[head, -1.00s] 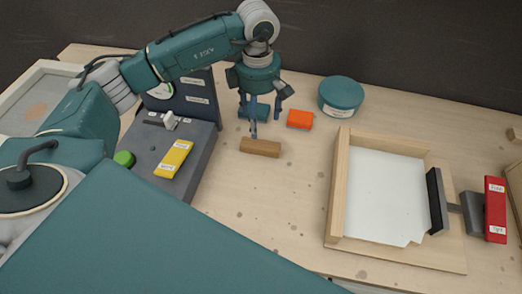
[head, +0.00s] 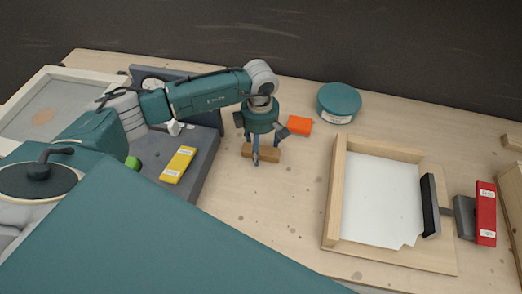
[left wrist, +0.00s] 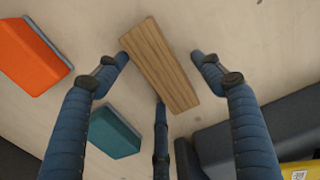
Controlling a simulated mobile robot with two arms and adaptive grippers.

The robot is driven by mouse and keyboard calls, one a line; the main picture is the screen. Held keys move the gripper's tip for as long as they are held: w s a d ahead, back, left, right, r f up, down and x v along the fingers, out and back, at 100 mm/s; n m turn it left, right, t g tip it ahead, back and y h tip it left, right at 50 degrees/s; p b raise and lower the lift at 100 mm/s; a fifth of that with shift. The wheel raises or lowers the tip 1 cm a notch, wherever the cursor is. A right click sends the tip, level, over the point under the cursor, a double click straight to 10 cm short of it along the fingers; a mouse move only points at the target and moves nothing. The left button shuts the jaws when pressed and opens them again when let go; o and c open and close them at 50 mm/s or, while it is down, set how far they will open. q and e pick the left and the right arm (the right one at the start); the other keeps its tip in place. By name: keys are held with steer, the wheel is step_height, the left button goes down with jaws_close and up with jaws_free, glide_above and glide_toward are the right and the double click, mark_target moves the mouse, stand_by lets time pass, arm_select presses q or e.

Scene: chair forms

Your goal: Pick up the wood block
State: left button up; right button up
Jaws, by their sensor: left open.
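The wood block (head: 272,155) is a small brown bar lying flat on the table, partly hidden by my left gripper in the head view. My left gripper (head: 262,148) points down over it with its fingers open. In the left wrist view the block (left wrist: 160,66) lies diagonally between the spread fingers (left wrist: 161,75), with one finger on its left, one on its right and a third near its lower edge. I cannot tell whether any finger touches it. My right gripper is not in view.
An orange block (head: 299,125) lies close by, with a teal block (left wrist: 115,132) near it. A grey fixture with a yellow block (head: 178,164) stands left. A round teal tin (head: 339,101) and a wooden-framed tray (head: 338,190) stand right. Table front of the block is clear.

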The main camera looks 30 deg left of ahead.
arm_select(q)
steer(key=c, duration=1.3)
steer(key=shift+r, duration=0.15)
